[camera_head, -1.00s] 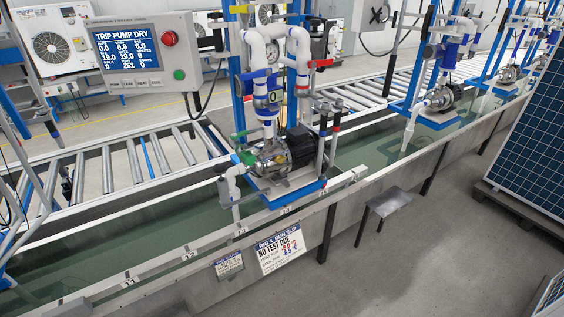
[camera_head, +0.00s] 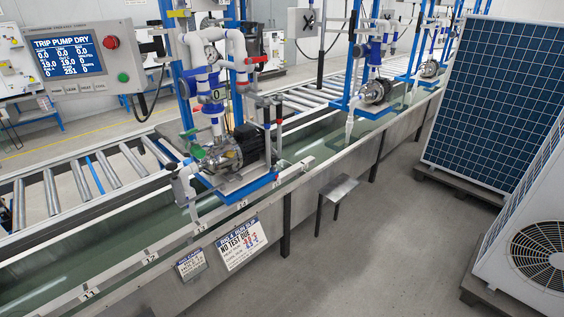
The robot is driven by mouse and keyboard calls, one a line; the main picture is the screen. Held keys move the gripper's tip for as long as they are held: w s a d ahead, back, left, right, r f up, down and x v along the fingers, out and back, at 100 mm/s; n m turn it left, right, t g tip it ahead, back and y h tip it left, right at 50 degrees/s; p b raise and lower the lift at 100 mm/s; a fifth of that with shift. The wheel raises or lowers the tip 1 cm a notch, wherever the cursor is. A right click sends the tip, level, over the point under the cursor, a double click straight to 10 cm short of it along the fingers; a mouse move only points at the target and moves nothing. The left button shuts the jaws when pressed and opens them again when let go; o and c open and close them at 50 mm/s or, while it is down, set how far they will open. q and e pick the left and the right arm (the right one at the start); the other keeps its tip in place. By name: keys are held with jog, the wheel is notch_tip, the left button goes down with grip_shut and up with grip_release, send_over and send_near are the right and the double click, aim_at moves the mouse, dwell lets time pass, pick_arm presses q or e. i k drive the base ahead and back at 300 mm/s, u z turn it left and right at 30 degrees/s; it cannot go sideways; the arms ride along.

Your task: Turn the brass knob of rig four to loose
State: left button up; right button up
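The nearest pump rig (camera_head: 222,110) stands on a blue base plate over the water trough. A slip (camera_head: 241,243) on the trough front below it reads "RIG 4 RUN SLIP" and "NO TEST DUE". The rig has white pipes, blue fittings, a black motor (camera_head: 249,141) and a metal pump body (camera_head: 224,155). Green handles sit at the pump's left, and red handles higher on the right. A brass knob is too small to make out for sure. Neither of my grippers is in view.
A control panel (camera_head: 84,60) reading "TRIP PUMP DRY" stands behind left. A small metal shelf (camera_head: 338,187) juts from the trough front. A solar panel (camera_head: 490,95) and a fan unit (camera_head: 535,235) stand at right. The floor (camera_head: 370,255) between is clear.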

aim_at(230, 154)
jog(key=z, duration=0.05)
jog(key=k, duration=0.1)
jog(key=u, duration=0.9)
jog(key=i, duration=0.9)
jog(key=u, duration=0.85)
